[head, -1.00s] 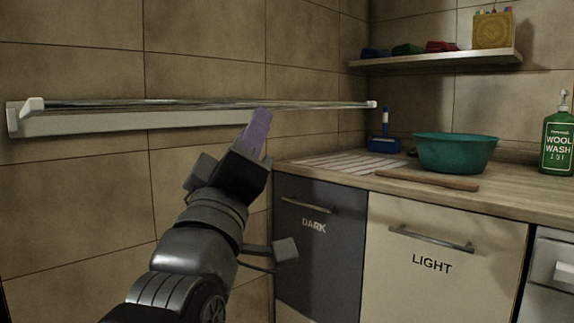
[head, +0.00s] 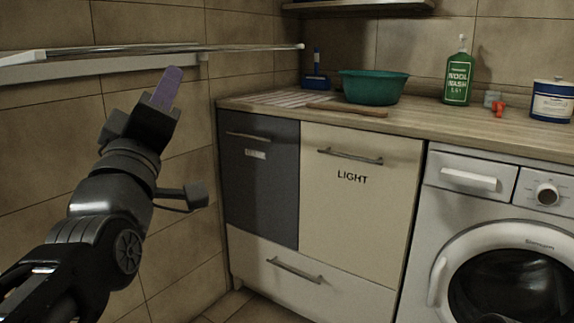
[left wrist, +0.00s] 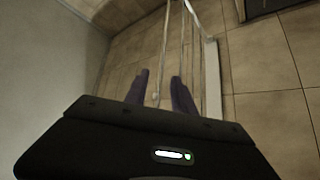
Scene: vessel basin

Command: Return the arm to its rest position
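My left gripper (head: 167,88) is on the left side of the head view, raised in front of the tiled wall, with its purple fingers pointing up. In the left wrist view its two fingers (left wrist: 160,90) are apart, with nothing held between them. Bars of the drying rail show beyond the fingers there. In the head view the metal wall rail (head: 170,49) runs above the fingertips; I cannot tell how far the gripper is from it. My right arm and gripper are not in view.
A wooden counter (head: 440,122) holds a teal basin (head: 372,88), a wooden paddle (head: 348,109), a green wool wash bottle (head: 458,80) and a blue-white tub (head: 552,101). Below are dark (head: 262,190) and light (head: 362,205) cabinet fronts and a washing machine (head: 445,212).

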